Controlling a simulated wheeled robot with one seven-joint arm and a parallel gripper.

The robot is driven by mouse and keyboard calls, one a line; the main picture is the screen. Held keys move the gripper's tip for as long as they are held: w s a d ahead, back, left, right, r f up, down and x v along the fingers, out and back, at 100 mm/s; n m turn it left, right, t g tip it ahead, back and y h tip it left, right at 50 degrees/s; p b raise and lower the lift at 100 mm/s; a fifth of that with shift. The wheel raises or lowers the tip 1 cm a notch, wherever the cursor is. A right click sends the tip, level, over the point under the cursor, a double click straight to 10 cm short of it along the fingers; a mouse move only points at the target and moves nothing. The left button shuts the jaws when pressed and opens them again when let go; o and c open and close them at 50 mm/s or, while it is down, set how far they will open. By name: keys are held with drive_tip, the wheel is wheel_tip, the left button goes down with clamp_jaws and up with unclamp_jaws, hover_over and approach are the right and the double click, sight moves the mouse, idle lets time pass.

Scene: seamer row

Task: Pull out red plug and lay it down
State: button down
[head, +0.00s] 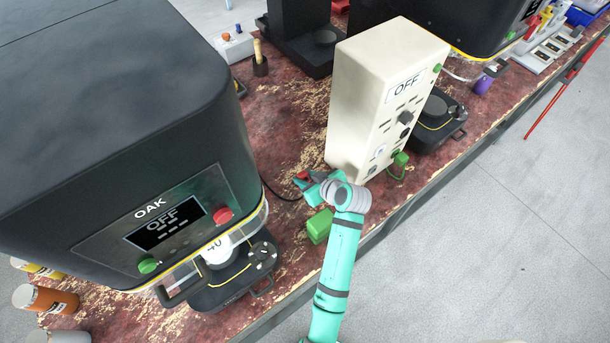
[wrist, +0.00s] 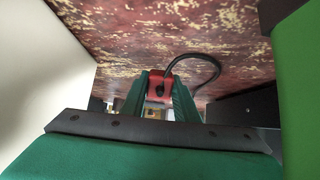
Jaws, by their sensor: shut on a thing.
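The red plug (head: 302,175) is held at the tip of my gripper (head: 311,187), left of the cream box and clear of its front face. In the wrist view the red plug (wrist: 161,82) sits between the two green fingers (wrist: 158,100), which are shut on it. A black cable (wrist: 205,62) curves from the plug; in the head view the cable (head: 273,189) runs left toward the OAK machine. I cannot tell whether the plug touches the bench. The cream box (head: 365,90) reads OFF, and a green plug (head: 400,158) sits low on its front.
A green block (head: 319,226) stands on the bench close to my gripper. The black OAK machine (head: 120,150) fills the left side. The worn red bench (head: 290,130) has bare room between machine and box. Its front edge runs beneath my arm.

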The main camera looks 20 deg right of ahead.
drive_tip(key=c, duration=1.3)
unclamp_jaws()
drive_tip(key=v, duration=1)
drive_tip(key=shift+s+r, duration=0.2)
drive_tip(key=shift+s, duration=0.1)
drive_tip(key=shift+d, duration=0.15)
